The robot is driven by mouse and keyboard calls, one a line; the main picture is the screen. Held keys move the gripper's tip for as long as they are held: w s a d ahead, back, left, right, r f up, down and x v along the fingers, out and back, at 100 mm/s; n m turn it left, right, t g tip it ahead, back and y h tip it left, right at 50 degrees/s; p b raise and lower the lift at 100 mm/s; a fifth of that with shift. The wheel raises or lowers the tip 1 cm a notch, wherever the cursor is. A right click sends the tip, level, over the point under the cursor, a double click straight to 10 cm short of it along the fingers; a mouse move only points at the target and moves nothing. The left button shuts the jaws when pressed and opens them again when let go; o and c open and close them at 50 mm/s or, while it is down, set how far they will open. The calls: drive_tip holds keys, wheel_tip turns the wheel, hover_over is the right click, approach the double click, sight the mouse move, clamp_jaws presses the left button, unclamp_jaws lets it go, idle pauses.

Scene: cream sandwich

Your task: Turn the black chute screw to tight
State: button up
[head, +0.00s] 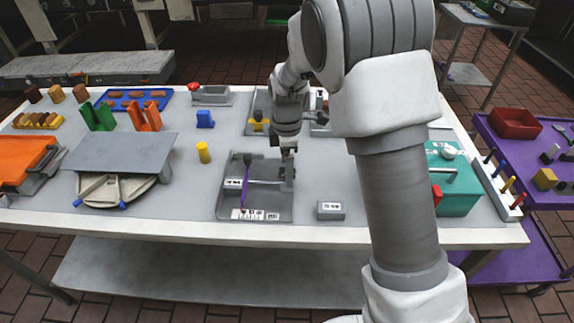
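My gripper (288,151) points down at the back right of a grey tray-like fixture (226,207) near the table's middle. Its dark fingers are small and partly merge with a dark upright part (288,173) of the fixture. I cannot tell whether they touch it, or whether they are open or shut. The fixture also holds a purple lever (245,180), a thin rod and white marked labels. A small dark part (322,118) shows on another grey fixture behind my arm, mostly hidden. I cannot tell which dark part is the black chute screw.
A small grey labelled block (331,210) stands right of the fixture. A yellow cylinder (203,152) and a blue block (205,119) stand to its left. A grey plate (120,152) covers a round device at left. A teal box (460,190) stands right of my arm.

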drive_tip(key=c, duration=1.4)
